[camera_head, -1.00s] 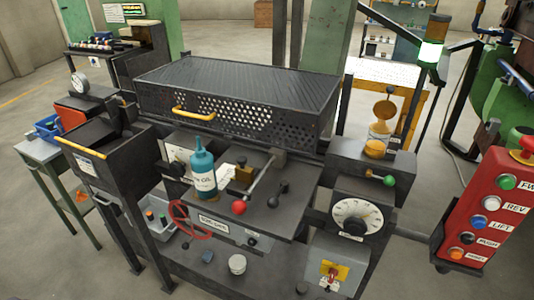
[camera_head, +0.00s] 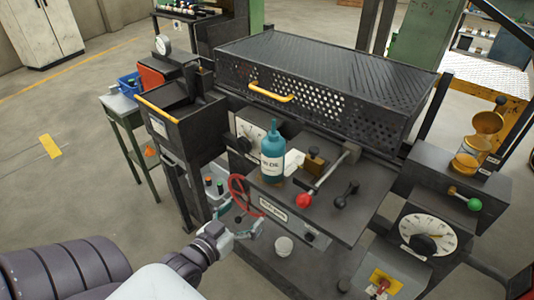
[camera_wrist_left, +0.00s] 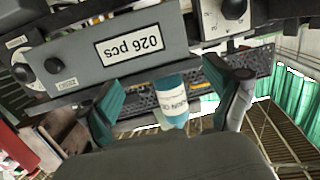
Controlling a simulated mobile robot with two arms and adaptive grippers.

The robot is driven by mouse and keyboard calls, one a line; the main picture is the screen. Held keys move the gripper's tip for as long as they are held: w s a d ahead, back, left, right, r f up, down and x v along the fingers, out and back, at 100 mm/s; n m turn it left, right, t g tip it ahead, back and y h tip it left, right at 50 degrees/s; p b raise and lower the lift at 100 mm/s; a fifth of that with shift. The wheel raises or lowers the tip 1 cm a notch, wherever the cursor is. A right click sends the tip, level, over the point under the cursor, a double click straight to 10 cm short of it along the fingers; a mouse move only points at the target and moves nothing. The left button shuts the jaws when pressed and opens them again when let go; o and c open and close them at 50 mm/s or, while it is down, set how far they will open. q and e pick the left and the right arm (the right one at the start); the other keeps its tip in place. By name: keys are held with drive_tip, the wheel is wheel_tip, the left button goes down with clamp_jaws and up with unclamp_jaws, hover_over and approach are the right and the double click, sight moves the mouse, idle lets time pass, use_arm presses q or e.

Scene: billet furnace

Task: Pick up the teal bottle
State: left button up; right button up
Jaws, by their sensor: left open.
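The teal bottle (camera_head: 271,158), with a white label and a narrow spout, stands upright on the machine's dark shelf (camera_head: 330,215). My left gripper (camera_head: 250,232) is open and empty, lower than the bottle and in front of the shelf, left of the white cup. In the left wrist view, the bottle (camera_wrist_left: 171,102) shows upside down, between the two fingers (camera_wrist_left: 168,98) in the picture but farther off. Its lower label is partly cut off in that view. My right gripper is in neither view.
A red handwheel (camera_head: 238,192) is just left of the bottle, close to my left gripper. A red-knobbed lever (camera_head: 304,200) and a brass block (camera_head: 314,160) are on its right. A perforated black guard (camera_head: 325,85) rises behind. A white cup (camera_head: 284,246) sits below the shelf.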

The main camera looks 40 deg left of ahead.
use_arm(q)
drive_tip(key=t, duration=0.2)
approach(267, 165)
drive_tip(key=shift+m, duration=0.3)
drive_tip(key=w+p, duration=0.2)
drive_tip(key=w, duration=0.5)
drive_tip(key=shift+w+a+r+p, duration=0.1)
drive_tip(key=shift+w+r+p, duration=0.05)
drive_tip(key=shift+w+p, duration=0.15)
drive_tip(key=w, duration=0.1)
drive_tip(key=w+p, duration=0.1)
drive_tip(key=w, duration=0.1)
drive_tip(key=w+p, duration=0.1)
drive_tip(key=shift+w+a, duration=0.25)
drive_tip(key=shift+w, duration=0.4)
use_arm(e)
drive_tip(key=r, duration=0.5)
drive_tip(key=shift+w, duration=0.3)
use_arm(q)
drive_tip(key=shift+s, duration=0.1)
drive_tip(key=shift+c, duration=0.2)
